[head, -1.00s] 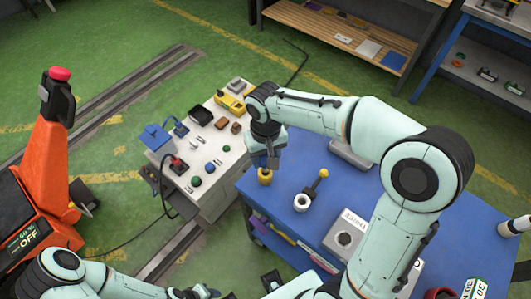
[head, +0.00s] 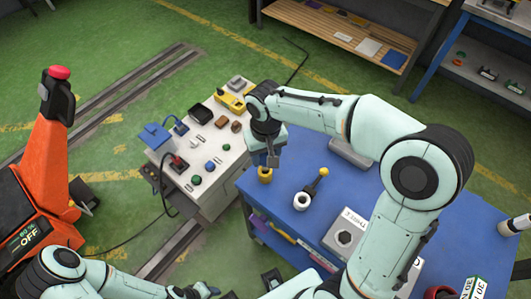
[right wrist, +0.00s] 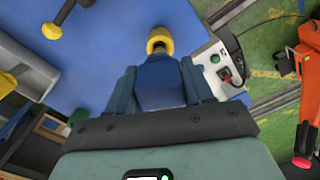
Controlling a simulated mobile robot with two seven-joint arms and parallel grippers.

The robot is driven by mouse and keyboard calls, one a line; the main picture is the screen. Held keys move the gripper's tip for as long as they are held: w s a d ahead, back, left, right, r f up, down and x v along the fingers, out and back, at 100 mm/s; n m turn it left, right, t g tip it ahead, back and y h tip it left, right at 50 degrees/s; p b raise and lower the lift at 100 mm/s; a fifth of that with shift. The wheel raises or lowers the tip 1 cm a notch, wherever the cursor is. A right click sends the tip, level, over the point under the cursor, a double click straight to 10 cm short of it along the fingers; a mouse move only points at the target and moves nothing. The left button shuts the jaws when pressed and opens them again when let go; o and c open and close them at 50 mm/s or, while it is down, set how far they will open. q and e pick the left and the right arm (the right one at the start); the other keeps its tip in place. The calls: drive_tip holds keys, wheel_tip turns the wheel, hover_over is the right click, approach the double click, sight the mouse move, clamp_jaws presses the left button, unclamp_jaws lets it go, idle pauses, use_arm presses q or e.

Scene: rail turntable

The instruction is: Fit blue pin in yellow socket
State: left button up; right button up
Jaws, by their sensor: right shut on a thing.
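My right gripper (head: 271,163) is shut on the blue pin (right wrist: 160,80), which shows between its two fingers in the right wrist view. In the head view they are over the yellow socket (head: 265,176) near the left corner of the blue table. The socket also shows in the right wrist view (right wrist: 160,36), just beyond the pin, with its round opening partly visible. The pin overlaps the socket in both views; I cannot tell whether its tip touches the rim. My left gripper (head: 203,291) is low at the bottom edge of the head view, small and unclear.
On the blue table (head: 285,222) are a white ring (head: 301,202), a yellow-knobbed part (head: 317,180) and a grey box with a hole (head: 345,238). A white control cabinet (head: 217,160) with buttons stands left of the table. An orange machine (head: 42,170) stands far left.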

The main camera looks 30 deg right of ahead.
use_arm(q)
drive_tip(key=shift+s+f+b, duration=0.35)
drive_tip(key=shift+f+b, duration=0.25)
drive_tip(key=shift+f, duration=0.1)
drive_tip(key=shift+s+f+b, duration=0.3)
drive_tip(key=shift+f+b, duration=0.35)
drive_tip(key=shift+f, duration=0.05)
drive_tip(key=shift+s+f+b, duration=0.35)
drive_tip(key=shift+f+b, duration=0.25)
drive_tip(key=shift+f, duration=0.1)
use_arm(e)
drive_tip(key=shift+f, duration=2.8)
drive_tip(key=o, duration=1.2)
drive_tip(key=shift+o, duration=0.2)
drive_tip(key=shift+r, duration=0.1)
use_arm(q)
drive_tip(key=shift+w+r+p, duration=0.25)
drive_tip(key=shift+r+p, duration=0.3)
drive_tip(key=shift+r, duration=0.05)
drive_tip(key=shift+w+r+p, duration=0.25)
drive_tip(key=shift+r+p, duration=0.25)
drive_tip(key=shift+r, duration=0.1)
use_arm(e)
wheel_tip(320, 180, up, 13)
drive_tip(key=shift+r, duration=0.15)
